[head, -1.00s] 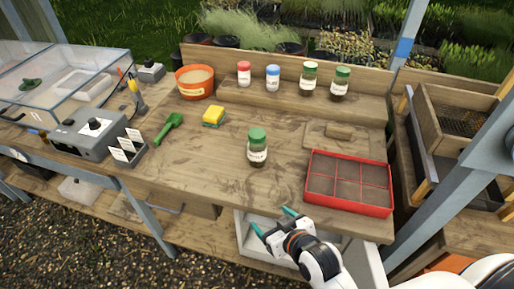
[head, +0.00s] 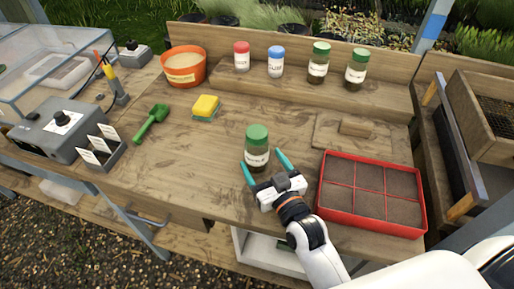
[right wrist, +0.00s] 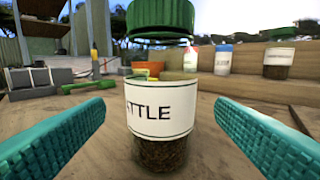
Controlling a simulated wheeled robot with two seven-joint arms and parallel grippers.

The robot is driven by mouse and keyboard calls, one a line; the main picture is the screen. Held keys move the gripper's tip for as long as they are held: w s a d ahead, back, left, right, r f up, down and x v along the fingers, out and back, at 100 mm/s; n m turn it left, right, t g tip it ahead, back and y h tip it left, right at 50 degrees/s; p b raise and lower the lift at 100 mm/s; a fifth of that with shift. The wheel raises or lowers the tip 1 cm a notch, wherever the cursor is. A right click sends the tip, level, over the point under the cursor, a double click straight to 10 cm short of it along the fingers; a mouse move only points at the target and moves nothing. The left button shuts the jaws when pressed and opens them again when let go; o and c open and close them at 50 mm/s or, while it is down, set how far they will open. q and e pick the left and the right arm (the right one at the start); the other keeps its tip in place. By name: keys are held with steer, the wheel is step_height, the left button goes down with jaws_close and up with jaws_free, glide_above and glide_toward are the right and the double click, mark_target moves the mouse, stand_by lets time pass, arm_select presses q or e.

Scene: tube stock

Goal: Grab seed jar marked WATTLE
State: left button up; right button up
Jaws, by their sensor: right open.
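The seed jar (head: 257,150) with a green lid and a white label stands upright on the bench. In the right wrist view, the jar (right wrist: 160,118) fills the middle and its label reads "...TTLE", with the left part of the word out of sight around the curve. My right gripper (head: 264,173) is open, with its teal fingers on either side of the jar's near side. The right wrist view shows a gap between the jar and each finger. My left gripper is not in view.
A red divided seed tray (head: 322,205) lies just right of my right gripper. Jars with red (head: 242,60), blue (head: 275,65) and green lids (head: 318,65) stand on the back shelf. A sponge (head: 206,106) and green scoop (head: 151,124) lie left. The bench between is clear.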

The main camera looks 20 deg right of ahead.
steer(key=w, duration=0.4)
steer(key=w+p, duration=0.1)
steer(key=w, duration=0.1)
steer(key=shift+a+r, duration=0.15)
steer(key=shift+a, duration=0.2)
steer(key=c, duration=1.2)
